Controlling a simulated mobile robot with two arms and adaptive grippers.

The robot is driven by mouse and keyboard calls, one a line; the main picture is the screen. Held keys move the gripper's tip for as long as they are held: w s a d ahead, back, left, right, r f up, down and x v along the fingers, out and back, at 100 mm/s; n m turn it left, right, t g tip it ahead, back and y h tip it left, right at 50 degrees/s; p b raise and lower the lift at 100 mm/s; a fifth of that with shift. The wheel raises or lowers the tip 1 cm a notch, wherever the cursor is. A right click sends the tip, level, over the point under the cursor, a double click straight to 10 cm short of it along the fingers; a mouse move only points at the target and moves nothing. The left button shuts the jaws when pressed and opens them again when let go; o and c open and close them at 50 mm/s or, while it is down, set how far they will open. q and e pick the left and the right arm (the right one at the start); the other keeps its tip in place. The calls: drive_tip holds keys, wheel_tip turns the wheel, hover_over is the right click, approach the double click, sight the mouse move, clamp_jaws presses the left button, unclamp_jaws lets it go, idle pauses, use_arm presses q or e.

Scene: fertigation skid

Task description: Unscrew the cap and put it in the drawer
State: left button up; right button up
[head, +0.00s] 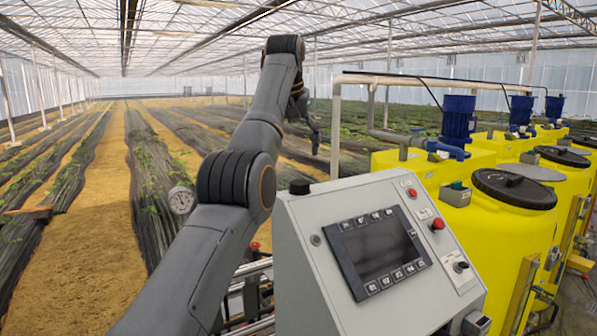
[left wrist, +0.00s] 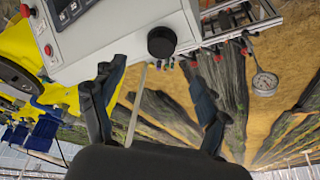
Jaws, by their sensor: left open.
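A round black cap (head: 299,187) sits on the top back edge of the grey control cabinet (head: 300,230). The cap also shows in the left wrist view (left wrist: 161,42), just beyond and between my fingers. My left gripper (head: 314,138) is up behind the cabinet, apart from the cap. In the left wrist view my left gripper (left wrist: 151,68) has its two fingers spread with nothing between them. No drawer can be made out in either view. My right gripper is in neither view.
The cabinet front carries a screen (head: 383,248), red buttons and switches. Yellow tanks (head: 510,230) with black lids and blue motors stand to the right. A pale pipe (head: 335,130) rises behind the cabinet. A round gauge (head: 181,200) is left of it.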

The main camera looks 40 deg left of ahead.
sight(300, 182)
use_arm(q)
drive_tip(key=x, duration=0.6)
drive_tip(key=shift+w+a+f, duration=0.15)
drive_tip(key=shift+w+a, duration=0.1)
drive_tip(key=shift+w, duration=0.05)
drive_tip(key=x, duration=0.4)
drive_tip(key=shift+w+a+p, duration=0.1)
drive_tip(key=shift+a+p, duration=0.15)
drive_tip(key=shift+p, duration=0.1)
drive_tip(key=shift+d, duration=0.2)
drive_tip(key=shift+f, duration=0.2)
drive_tip(key=shift+c, duration=1.3)
drive_tip(key=c, duration=1)
drive_tip(key=shift+o, duration=0.2)
drive_tip(key=shift+n, duration=0.4)
drive_tip(key=shift+n+g+y, duration=0.4)
drive_tip(key=shift+n, duration=0.7)
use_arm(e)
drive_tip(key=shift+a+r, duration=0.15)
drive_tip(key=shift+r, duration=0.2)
